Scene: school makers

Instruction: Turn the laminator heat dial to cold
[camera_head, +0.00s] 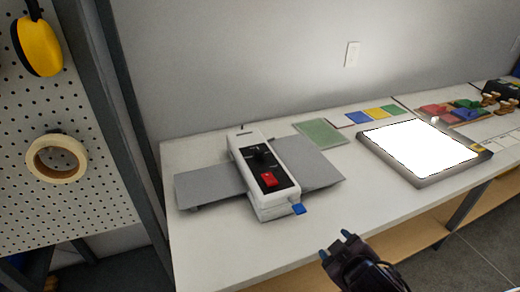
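The white laminator (256,205) stands on the left part of the white table, with grey flat trays on both sides. Its black top panel carries a black heat dial (262,156) above a red switch (269,180). The dial's markings are too small to read, so its setting cannot be told. My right gripper (336,245) is at the table's front edge, below and right of the laminator, apart from it. Its fingertips are spread and nothing shows between them. My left gripper is not in view.
A blue tab (299,209) sticks out at the laminator's front. A green mat (321,132), coloured sheets (379,112) and a lit white panel (384,174) lie to the right. A pegboard (60,200) with tape (36,160) and yellow earmuffs (38,48) stands left.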

